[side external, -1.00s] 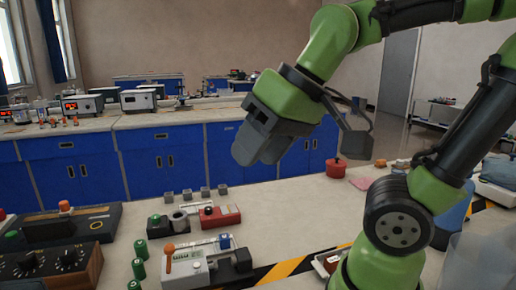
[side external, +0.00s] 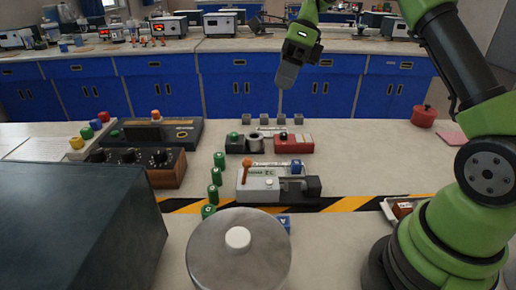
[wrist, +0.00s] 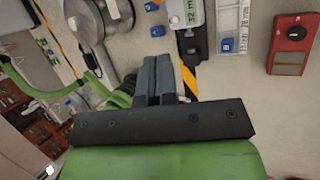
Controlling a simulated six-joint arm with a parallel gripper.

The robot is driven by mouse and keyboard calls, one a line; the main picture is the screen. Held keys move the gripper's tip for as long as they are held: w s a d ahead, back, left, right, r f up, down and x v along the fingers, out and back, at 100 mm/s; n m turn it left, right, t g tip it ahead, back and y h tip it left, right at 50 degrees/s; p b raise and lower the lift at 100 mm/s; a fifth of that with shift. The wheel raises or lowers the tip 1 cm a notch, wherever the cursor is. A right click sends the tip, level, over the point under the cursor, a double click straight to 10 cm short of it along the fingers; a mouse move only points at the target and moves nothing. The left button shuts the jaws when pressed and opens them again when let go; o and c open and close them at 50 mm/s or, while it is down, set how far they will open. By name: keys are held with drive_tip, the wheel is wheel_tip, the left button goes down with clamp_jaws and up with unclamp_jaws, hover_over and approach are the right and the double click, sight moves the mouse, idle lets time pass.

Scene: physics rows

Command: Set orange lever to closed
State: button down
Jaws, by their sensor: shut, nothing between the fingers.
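The orange lever (side external: 247,168) stands roughly upright at the left end of a white and grey device (side external: 262,189) on the bench. A blue-topped part (side external: 296,166) and a dark block sit at the device's right side. My gripper (side external: 285,82) is in the air above and behind the device, clear of the lever, pointing down. In the wrist view my gripper's fingers (wrist: 158,72) are together with nothing between them. Part of the white device (wrist: 187,12) shows at the top edge there; I cannot make out the lever in that view.
Green cylinders (side external: 215,176) stand left of the device. A red box (side external: 293,143) and small grey cubes (side external: 281,119) lie behind it. A round metal vessel (side external: 238,260) is in front. A dark box (side external: 70,215) fills the left foreground. Black-yellow tape (side external: 360,205) crosses the bench.

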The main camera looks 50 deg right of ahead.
drive_tip(key=w+d+f+m+y, duration=0.2)
drive_tip(key=d+f+m, duration=0.1)
drive_tip(key=f+m, duration=0.35)
drive_tip(key=m, duration=0.2)
approach(247, 170)
wheel_tip(247, 170, down, 4)
drive_tip(key=w+d, duration=0.1)
drive_tip(key=a, duration=0.3)
drive_tip(key=shift+s+f+n+y, duration=0.15)
drive_tip(key=shift+s+n+y, duration=0.1)
drive_tip(key=shift+y, duration=0.15)
drive_tip(key=shift+a, duration=0.45)
drive_tip(key=shift+g, duration=0.3)
drive_tip(key=shift+w+a+h, duration=0.15)
drive_tip(key=shift+a+h, duration=0.05)
drive_tip(key=shift+h, duration=0.3)
